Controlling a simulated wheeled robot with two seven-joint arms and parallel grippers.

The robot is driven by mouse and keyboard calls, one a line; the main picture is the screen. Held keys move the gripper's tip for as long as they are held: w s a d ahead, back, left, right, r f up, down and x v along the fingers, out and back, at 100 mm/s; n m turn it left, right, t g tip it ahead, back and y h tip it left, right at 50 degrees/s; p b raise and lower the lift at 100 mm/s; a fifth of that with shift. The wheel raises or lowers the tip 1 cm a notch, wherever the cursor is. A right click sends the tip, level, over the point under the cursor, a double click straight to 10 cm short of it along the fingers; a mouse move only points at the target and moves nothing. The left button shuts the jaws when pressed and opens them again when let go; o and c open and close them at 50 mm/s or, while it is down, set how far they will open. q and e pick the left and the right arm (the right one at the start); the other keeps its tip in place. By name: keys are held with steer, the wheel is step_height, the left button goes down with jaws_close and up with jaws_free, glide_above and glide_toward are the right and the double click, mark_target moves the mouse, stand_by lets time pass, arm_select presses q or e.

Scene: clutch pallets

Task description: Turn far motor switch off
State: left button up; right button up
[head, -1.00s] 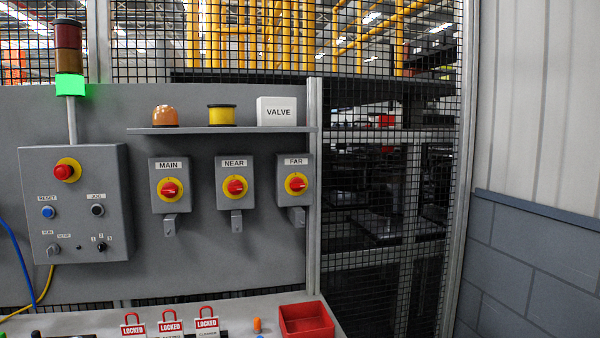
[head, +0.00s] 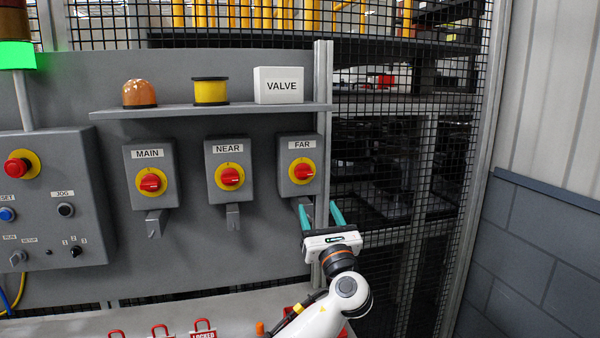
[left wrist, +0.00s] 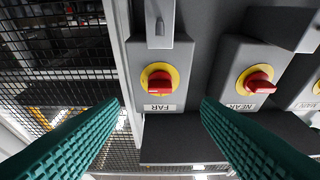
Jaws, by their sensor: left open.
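The FAR switch (head: 303,171) is a red rotary handle on a yellow disc, on a grey box at the right end of the panel. Its handle looks roughly level. In the left wrist view it shows upside down (left wrist: 159,80), between the two fingers. My left gripper (head: 320,208) has green fingers, spread apart and empty. In the head view it is below and slightly right of the FAR box, and I see no contact with the handle. My right gripper is out of view.
The NEAR switch (head: 230,176) and MAIN switch (head: 150,181) are to the left. A grey hasp (head: 303,207) hangs under the FAR box. A shelf (head: 215,110) with a VALVE box (head: 278,86) is above. A post (head: 322,120) and mesh fence stand right of the FAR box.

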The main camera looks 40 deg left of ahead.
mark_target(306, 177)
arm_select(q)
steer(key=p+x, duration=0.1)
steer(key=x, duration=0.3)
steer(key=p+x, duration=0.1)
steer(key=x, duration=0.2)
steer(key=p+x, duration=0.1)
steer(key=x, duration=0.3)
steer(key=shift+w+a+r, duration=0.15)
steer(key=shift+w+r, duration=0.05)
steer(key=shift+r, duration=0.25)
steer(key=c, duration=0.9)
steer(key=shift+f, duration=0.1)
